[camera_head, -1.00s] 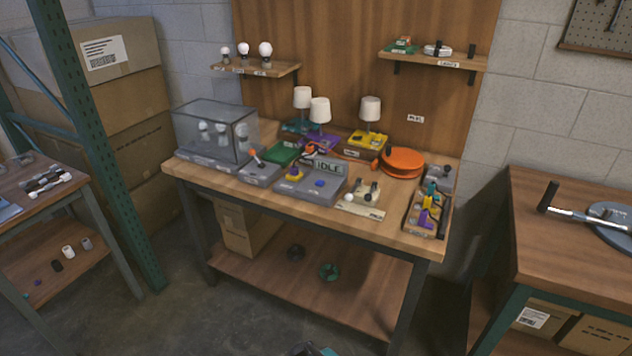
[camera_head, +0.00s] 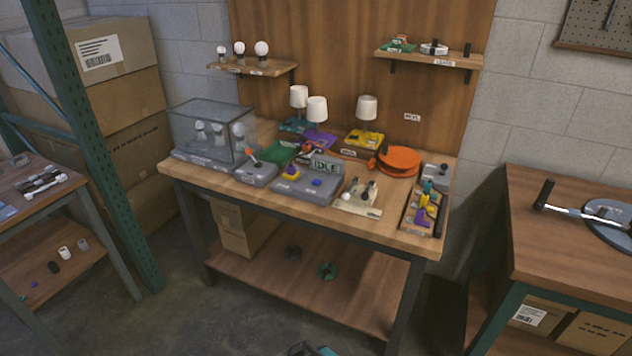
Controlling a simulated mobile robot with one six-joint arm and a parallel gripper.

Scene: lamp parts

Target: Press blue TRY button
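A small blue button (camera_head: 317,183) sits on top of a grey control box (camera_head: 300,188) near the front middle of the central workbench. I cannot read any label on the button. A display (camera_head: 325,165) at the back of the box reads "IDLE". A yellow block with a purple top (camera_head: 291,173) sits on the same box, left of the button. Nothing of mine covers or touches the button. A dark and teal piece, which I cannot make out, shows at the bottom edge. My gripper's fingers are not seen.
Left of the box stand a lever unit (camera_head: 255,171) and a clear case with bulbs (camera_head: 212,136). Right are a cream fixture (camera_head: 358,198), an orange reel (camera_head: 400,161) and a parts tray (camera_head: 423,212). Lamps stand behind. Side tables flank the wooden bench (camera_head: 300,212); floor shows in front.

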